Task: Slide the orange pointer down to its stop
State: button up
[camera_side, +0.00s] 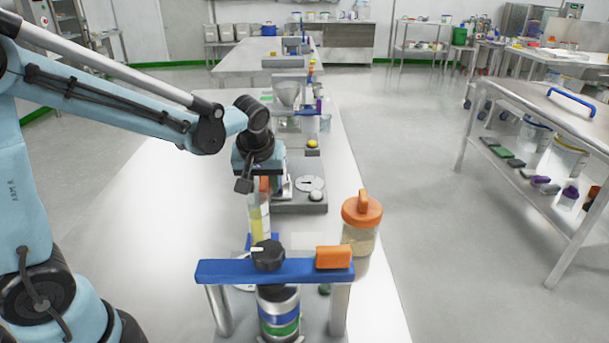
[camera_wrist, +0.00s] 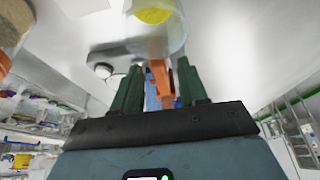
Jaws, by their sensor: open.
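The orange pointer (camera_wrist: 161,84) shows in the wrist view between the two green fingers of my gripper (camera_wrist: 158,78). The fingers stand apart with room on both sides of it; I cannot tell whether either touches it. In the side view the pointer (camera_side: 264,184) is a small orange patch just below my gripper's body (camera_side: 258,156), which hides part of it. Below it stands a clear upright cylinder (camera_side: 259,222) with yellow contents. A clear vessel with a yellow end (camera_wrist: 153,16) shows at the top of the wrist view. The stop cannot be made out.
A blue crossbar frame (camera_side: 225,271) with a black knob and an orange block stands at the front. An orange-lidded jar (camera_side: 361,235) stands right of the cylinder. A grey balance-like device (camera_side: 300,200) with a dial is behind. The white table is clear on the left.

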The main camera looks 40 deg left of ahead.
aim_at(262, 188)
jog(key=shift+c, duration=0.4)
grip_shut()
jog(key=shift+f, duration=1.9)
jog(key=shift+o, duration=0.4)
grip_release()
